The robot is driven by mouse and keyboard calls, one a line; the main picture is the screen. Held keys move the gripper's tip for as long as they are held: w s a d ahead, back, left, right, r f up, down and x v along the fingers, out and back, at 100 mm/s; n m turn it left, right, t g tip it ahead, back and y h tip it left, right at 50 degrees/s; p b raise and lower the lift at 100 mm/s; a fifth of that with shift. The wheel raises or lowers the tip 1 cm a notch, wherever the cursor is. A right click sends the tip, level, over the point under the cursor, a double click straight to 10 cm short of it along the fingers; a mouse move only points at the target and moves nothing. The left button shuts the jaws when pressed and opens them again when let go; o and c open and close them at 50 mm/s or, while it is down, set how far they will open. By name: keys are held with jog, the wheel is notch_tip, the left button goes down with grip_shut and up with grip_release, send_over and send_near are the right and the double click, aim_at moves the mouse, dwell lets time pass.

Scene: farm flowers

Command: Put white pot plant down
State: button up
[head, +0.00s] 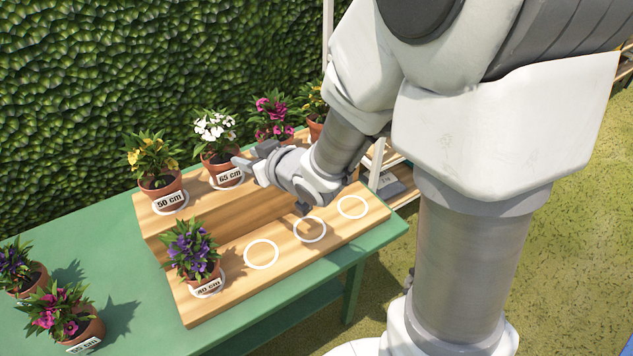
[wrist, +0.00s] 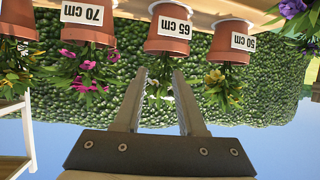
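The white pot plant (head: 216,142), a terracotta pot labelled 65 cm with white flowers, stands upright on the upper step of the wooden stand (head: 255,207). A white ring shows at its base. In the wrist view, which is upside down, its pot (wrist: 168,45) appears beyond my fingertips, and its foliage shows between the fingers. My gripper (head: 243,166) is just right of the pot in the head view, partly overlapping it. The fingers (wrist: 161,72) are apart with nothing clamped between them. Whether a finger touches the plant I cannot tell.
A yellow plant (head: 158,161) labelled 50 cm and a pink plant (head: 271,120) flank it. A purple plant (head: 193,249) stands on the lower step beside three empty rings (head: 310,229). Two more potted plants stand on the green table (head: 130,318) at left. A hedge rises behind.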

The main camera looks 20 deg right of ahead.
jog(key=s+d+r+m+g+h, duration=0.4)
jog(key=s+d+r+h, duration=0.3)
jog(key=s+d, duration=0.5)
jog(key=s+a+r+m+g+y, duration=0.1)
jog(key=s+r+g, duration=0.1)
jog(key=s, duration=0.9)
jog(key=shift+s+a, duration=0.15)
jog(key=shift+s, duration=0.15)
jog(key=shift+f, duration=0.1)
